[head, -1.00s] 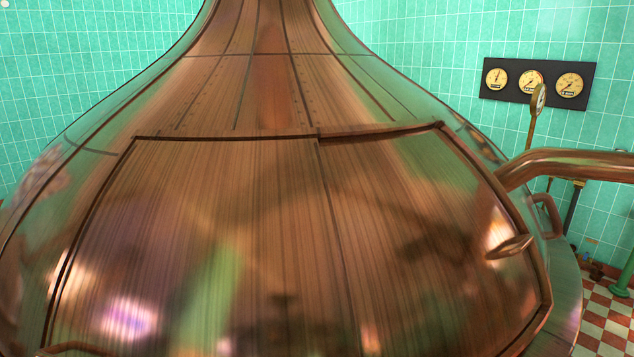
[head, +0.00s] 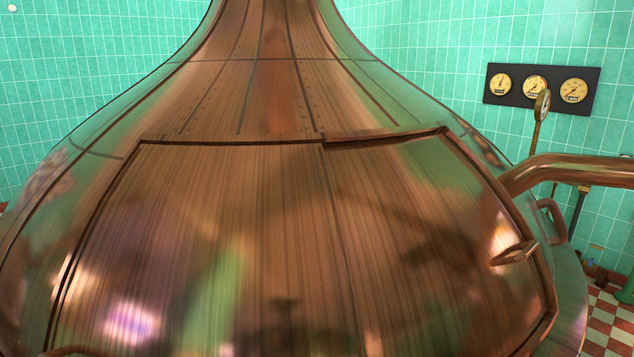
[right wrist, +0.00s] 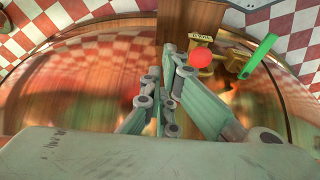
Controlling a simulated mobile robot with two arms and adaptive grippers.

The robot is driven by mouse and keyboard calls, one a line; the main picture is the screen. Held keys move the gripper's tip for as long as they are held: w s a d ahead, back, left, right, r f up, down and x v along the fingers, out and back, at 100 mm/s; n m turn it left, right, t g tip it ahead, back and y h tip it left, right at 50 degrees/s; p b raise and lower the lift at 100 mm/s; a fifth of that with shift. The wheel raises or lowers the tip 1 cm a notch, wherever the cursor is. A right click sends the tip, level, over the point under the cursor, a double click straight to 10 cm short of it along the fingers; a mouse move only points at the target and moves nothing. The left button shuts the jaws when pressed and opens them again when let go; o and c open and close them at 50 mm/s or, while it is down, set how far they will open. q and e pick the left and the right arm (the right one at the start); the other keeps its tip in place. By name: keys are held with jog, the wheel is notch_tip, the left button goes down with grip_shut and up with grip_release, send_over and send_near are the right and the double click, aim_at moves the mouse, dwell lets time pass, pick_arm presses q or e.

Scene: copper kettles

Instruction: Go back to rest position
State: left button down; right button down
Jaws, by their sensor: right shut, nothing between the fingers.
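A large copper kettle (head: 270,230) fills most of the head view, with a framed hatch across its front and a handle (head: 515,252) at the hatch's right side. My right gripper (right wrist: 168,58) shows in the right wrist view. Its fingers are shut together with nothing between them. Brass fittings (right wrist: 195,72), a red knob (right wrist: 200,58) and a green lever (right wrist: 258,56) lie beyond the fingers, to their right. I cannot tell whether the gripper touches any of them. Neither gripper shows in the head view, and the left one is in no view.
A copper pipe (head: 580,168) runs off to the right of the kettle. A black panel of gauges (head: 541,89) hangs on the green tiled wall (head: 440,50). Red and white checkered floor (head: 605,325) shows at lower right.

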jog(key=s+d+f+g, duration=0.1)
jog(key=s+f, duration=0.9)
jog(key=f, duration=0.3)
jog(key=s+d+f, duration=0.2)
jog(key=s+f, duration=0.8)
jog(key=f, duration=0.3)
jog(key=shift+d+f+g, duration=0.2)
jog(key=shift+f+g, duration=0.2)
